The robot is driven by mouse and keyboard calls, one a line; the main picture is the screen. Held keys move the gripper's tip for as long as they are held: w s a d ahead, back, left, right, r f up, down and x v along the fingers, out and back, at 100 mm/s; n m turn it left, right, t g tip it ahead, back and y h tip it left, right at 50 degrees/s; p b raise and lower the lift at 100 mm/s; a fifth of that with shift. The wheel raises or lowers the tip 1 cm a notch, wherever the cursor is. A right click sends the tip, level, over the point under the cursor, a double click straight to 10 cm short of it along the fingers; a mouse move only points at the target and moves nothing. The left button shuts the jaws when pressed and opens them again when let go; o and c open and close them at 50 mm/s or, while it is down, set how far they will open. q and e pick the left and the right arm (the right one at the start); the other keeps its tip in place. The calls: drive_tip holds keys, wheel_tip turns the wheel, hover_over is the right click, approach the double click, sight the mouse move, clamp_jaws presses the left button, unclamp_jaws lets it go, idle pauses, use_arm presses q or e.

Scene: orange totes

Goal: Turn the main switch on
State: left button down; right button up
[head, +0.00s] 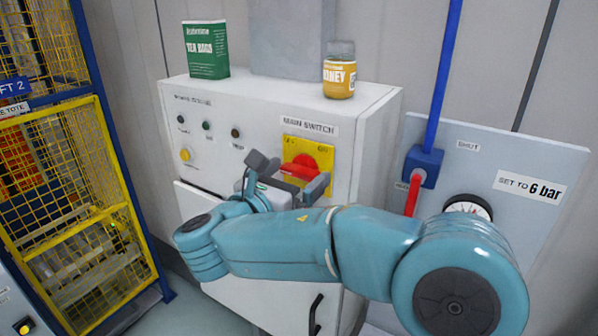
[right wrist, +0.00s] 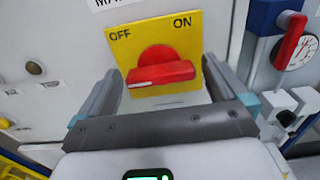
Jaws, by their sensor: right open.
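The main switch is a red rotary knob (head: 299,166) on a yellow plate (head: 322,158), on the front of a white cabinet under a "MAIN SWITCH" label. In the right wrist view the knob (right wrist: 160,70) shows with "OFF" at upper left and "ON" at upper right. Its raised grip lies nearly level, its right end slightly higher; I cannot tell which mark it points to. My right gripper (head: 289,174) is open in front of the switch, one finger to each side of the knob. No contact with the knob is visible. My left gripper is not in view.
A green tea bags box (head: 206,50) and a honey jar (head: 339,72) stand on the cabinet top (head: 280,88). Right of it, a panel carries a blue valve with a red handle (head: 411,195) and a gauge (head: 468,206). A yellow mesh cage (head: 75,190) stands left.

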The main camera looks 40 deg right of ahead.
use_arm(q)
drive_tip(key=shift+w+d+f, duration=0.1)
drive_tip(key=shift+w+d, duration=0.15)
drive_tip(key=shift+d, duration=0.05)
use_arm(e)
drive_tip(key=shift+w+d, duration=0.2)
drive_tip(key=shift+d, duration=0.05)
drive_tip(key=shift+s+a, duration=0.1)
drive_tip(key=c, duration=0.9)
drive_tip(key=shift+f+m+b, duration=0.25)
drive_tip(key=shift+m+b, duration=1.3)
drive_tip(key=shift+m, duration=0.05)
drive_tip(key=m+b, duration=0.4)
drive_tip(key=m, duration=0.1)
drive_tip(key=shift+s+m+b, duration=0.1)
drive_tip(key=shift+m+b, duration=0.2)
drive_tip(key=m+b, duration=0.4)
drive_tip(key=m, duration=0.1)
drive_tip(key=shift+f, duration=0.1)
use_arm(q)
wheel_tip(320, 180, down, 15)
drive_tip(key=b, duration=0.3)
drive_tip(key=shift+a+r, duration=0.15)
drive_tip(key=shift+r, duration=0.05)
use_arm(e)
drive_tip(key=shift+m, duration=1.9)
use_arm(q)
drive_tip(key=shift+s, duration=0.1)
